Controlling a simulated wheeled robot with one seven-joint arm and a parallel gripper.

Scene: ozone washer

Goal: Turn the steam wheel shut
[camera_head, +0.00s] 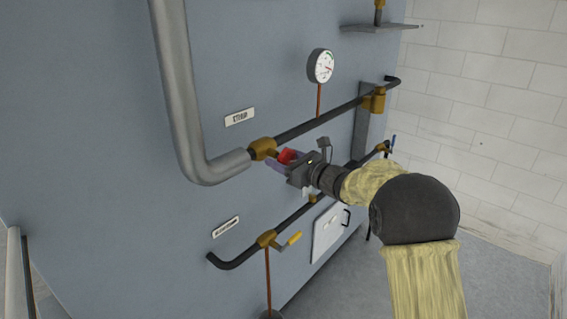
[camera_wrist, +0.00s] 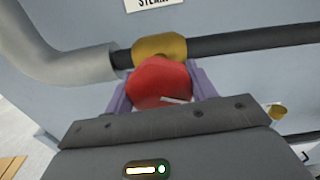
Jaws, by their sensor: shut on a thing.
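The red steam wheel (camera_head: 288,156) sits in front of a brass valve body (camera_head: 262,149) on the upper pipe, just right of the thick grey pipe's end. My gripper (camera_head: 281,162) is at the wheel, with its purple fingers on either side of it. In the wrist view the red wheel (camera_wrist: 160,82) lies between the two fingers, and my gripper (camera_wrist: 161,92) is shut on it. A small pale mark shows on the lower part of the wheel. The brass valve body (camera_wrist: 160,47) is right behind the wheel. A label reading STEAM (camera_head: 240,117) is on the panel above.
A round gauge (camera_head: 321,66) stands above the upper pipe (camera_head: 330,118). Below, a lower pipe carries a valve with a yellow handle (camera_head: 289,241). A white hatch (camera_head: 330,232) and a blue-handled valve (camera_head: 392,142) are to the right. The grey panel face is flat around the wheel.

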